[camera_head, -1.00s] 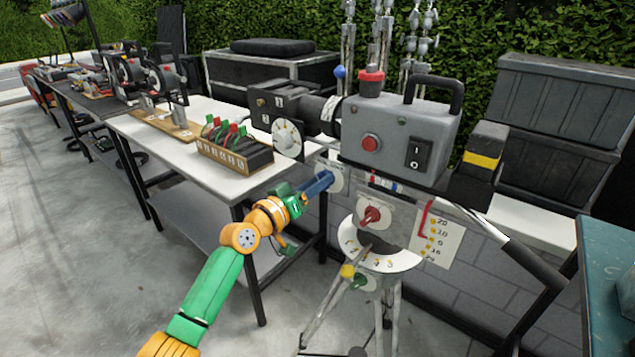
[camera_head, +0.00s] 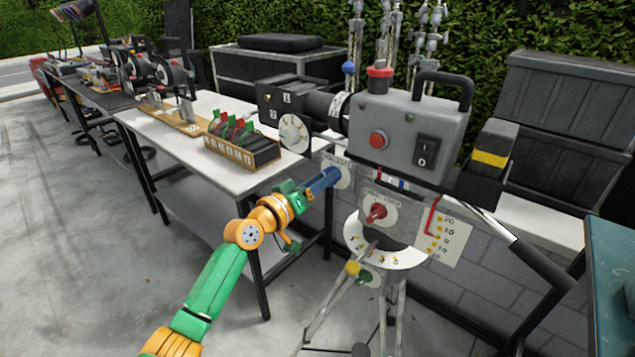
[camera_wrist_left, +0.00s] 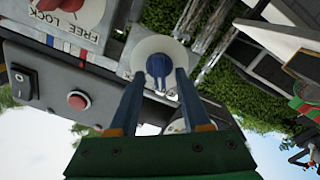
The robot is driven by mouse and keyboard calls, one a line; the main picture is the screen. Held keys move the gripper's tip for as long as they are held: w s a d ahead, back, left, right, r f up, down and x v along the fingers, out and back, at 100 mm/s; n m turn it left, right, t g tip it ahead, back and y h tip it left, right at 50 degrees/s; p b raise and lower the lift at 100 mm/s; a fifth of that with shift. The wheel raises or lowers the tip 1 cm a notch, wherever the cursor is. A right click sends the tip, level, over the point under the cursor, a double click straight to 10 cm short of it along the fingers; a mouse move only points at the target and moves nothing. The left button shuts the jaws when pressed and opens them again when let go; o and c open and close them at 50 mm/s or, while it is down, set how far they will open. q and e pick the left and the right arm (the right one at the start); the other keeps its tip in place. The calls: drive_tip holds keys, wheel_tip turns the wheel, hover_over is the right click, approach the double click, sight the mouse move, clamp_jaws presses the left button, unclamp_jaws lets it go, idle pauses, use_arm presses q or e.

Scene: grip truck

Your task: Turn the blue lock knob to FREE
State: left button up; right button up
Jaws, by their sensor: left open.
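The blue lock knob (camera_wrist_left: 160,68) sits on a round white dial (camera_wrist_left: 148,48) in the left wrist view, which sees the scene upside down. My left gripper (camera_wrist_left: 160,76) is open, with one blue finger on each side of the knob. Whether the fingers touch it is not clear. The label beside this dial is mostly hidden. In the head view my left gripper (camera_head: 333,174) reaches the white dial plate (camera_head: 345,170) left of the camera rig and hides the knob. My right gripper is not in view.
A red knob (camera_head: 376,211) and a green knob (camera_head: 366,278) sit lower on the rig. The grey control box (camera_head: 405,130) stands above. A white table (camera_head: 200,150) with a lever box (camera_head: 240,150) is at left. Tripod legs (camera_head: 325,310) stand below.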

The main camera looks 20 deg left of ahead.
use_arm(q)
drive_tip(key=v, duration=0.6)
drive_tip(key=shift+s+a, duration=0.15)
drive_tip(key=shift+s, duration=0.2)
drive_tip(key=s+a+f+g+y, duration=0.1)
drive_tip(key=s+f+g+y, duration=0.15)
drive_tip(key=f, duration=0.85)
drive_tip(key=s+a+f+g+y, duration=0.1)
drive_tip(key=s+f+g, duration=0.15)
drive_tip(key=f, duration=0.85)
drive_tip(key=s+a+f+g+y, duration=0.2)
drive_tip(key=s+f, duration=0.1)
drive_tip(key=f, duration=0.8)
drive_tip(key=s+d+f+g, duration=0.2)
drive_tip(key=s+f+g, duration=0.2)
drive_tip(key=s+f, duration=0.85)
drive_tip(key=s+d+f+m+g, duration=0.1)
drive_tip(key=s+f, duration=0.1)
drive_tip(key=s, duration=0.6)
drive_tip(key=s+d+f+m+g, duration=0.1)
drive_tip(key=s+f+m+g, duration=0.1)
drive_tip(key=s, duration=0.6)
drive_tip(key=s+d+f+m+g, duration=0.1)
drive_tip(key=s+f+g, duration=0.1)
drive_tip(key=s, duration=0.6)
drive_tip(key=shift+d+f+m+y, duration=0.35)
drive_tip(key=shift+f+m, duration=0.05)
drive_tip(key=shift+f, duration=0.4)
